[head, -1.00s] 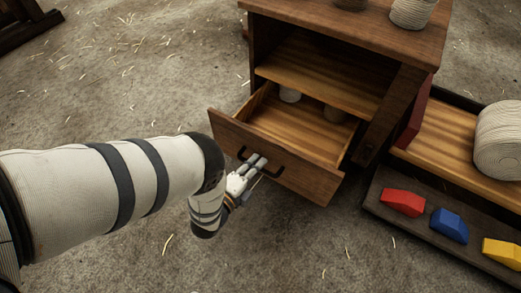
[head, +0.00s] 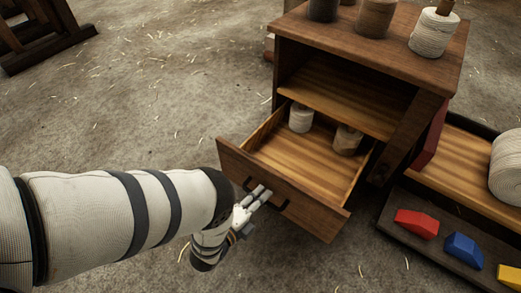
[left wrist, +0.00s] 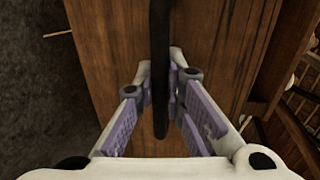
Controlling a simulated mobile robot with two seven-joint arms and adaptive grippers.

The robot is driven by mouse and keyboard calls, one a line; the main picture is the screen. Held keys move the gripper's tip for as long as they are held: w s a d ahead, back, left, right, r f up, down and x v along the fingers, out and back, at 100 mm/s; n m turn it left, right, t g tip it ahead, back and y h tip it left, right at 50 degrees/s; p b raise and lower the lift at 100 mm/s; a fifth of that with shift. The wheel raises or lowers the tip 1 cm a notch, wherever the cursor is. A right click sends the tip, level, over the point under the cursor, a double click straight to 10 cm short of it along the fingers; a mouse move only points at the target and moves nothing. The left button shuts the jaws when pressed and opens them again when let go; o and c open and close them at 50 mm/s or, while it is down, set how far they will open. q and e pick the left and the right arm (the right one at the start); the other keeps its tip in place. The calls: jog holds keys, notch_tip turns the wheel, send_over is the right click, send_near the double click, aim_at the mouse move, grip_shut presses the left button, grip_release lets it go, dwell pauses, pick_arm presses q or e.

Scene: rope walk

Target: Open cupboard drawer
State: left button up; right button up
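The wooden cupboard (head: 381,53) stands at the right of centre in the head view. Its drawer (head: 283,191) is pulled well out and its inside shows from above. The black drawer handle (left wrist: 160,55) runs between the fingers of my left gripper (left wrist: 163,88) in the left wrist view. The fingers are closed around it. In the head view my left gripper (head: 256,200) is at the drawer front and hides part of the handle. My right gripper is out of view.
Several spools, one white (head: 437,32), stand on the cupboard top. The straw-strewn floor (head: 150,110) at left is mostly clear.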

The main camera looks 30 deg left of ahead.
pick_arm(q)
jog(key=o, duration=0.5)
jog(key=shift+c, duration=0.2)
jog(key=v, duration=1.2)
